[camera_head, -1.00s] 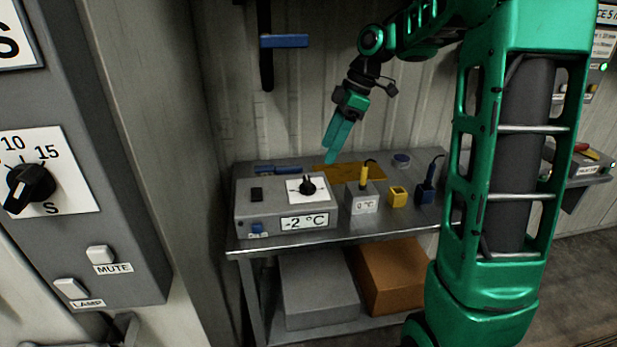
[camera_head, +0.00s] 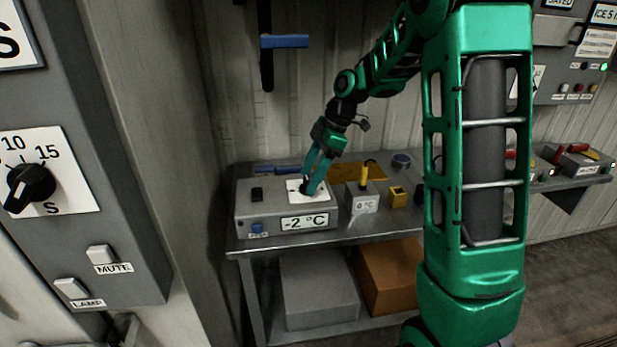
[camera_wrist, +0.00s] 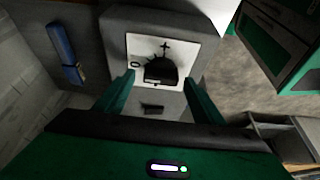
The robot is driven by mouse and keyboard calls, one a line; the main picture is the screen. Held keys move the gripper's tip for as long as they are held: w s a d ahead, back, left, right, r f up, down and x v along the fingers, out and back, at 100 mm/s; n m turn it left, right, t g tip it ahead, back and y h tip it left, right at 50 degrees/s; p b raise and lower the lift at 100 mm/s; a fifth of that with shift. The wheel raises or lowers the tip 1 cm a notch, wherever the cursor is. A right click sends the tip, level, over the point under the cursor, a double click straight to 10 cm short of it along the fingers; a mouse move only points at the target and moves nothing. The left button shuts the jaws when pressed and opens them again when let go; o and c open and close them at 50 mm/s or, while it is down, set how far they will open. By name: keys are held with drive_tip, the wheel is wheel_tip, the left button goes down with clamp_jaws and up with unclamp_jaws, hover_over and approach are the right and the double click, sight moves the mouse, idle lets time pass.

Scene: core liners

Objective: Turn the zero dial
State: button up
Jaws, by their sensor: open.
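The zero dial is a black knob on a white plate (camera_head: 293,186) on top of a grey box (camera_head: 258,205) with a "-2 °C" label. In the head view my gripper (camera_head: 309,189) hides most of the knob. In the wrist view the knob (camera_wrist: 160,69) shows on its white plate (camera_wrist: 185,48), with a plus mark and a small ring mark on it. My gripper (camera_wrist: 160,92) is open in the wrist view, with one finger on each side just short of the knob. I cannot tell whether a finger touches it.
The box stands on a metal bench (camera_head: 290,239). A "0 °C" block with a yellow probe (camera_head: 363,200) and a yellow block (camera_head: 397,196) stand to its right. A blue-handled tool (camera_head: 278,169) lies behind the box. A wall panel (camera_head: 80,160) is close on the left.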

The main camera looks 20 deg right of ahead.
drive_tip(key=shift+a+f, duration=0.1)
drive_tip(key=shift+f, duration=0.15)
drive_tip(key=c, duration=1)
drive_tip(key=shift+c, duration=0.2)
drive_tip(key=m+t, duration=0.1)
drive_tip(key=m, duration=0.2)
drive_tip(key=m+t+h, duration=0.1)
drive_tip(key=m, duration=0.1)
drive_tip(key=shift+s+a+r+m, duration=0.1)
drive_tip(key=shift+m, duration=0.3)
drive_tip(key=m+h, duration=0.1)
drive_tip(key=m, duration=0.2)
drive_tip(key=m+t, duration=0.1)
drive_tip(key=m, duration=0.1)
drive_tip(key=shift+a+m+h, duration=0.2)
drive_tip(key=shift+m+h, duration=0.2)
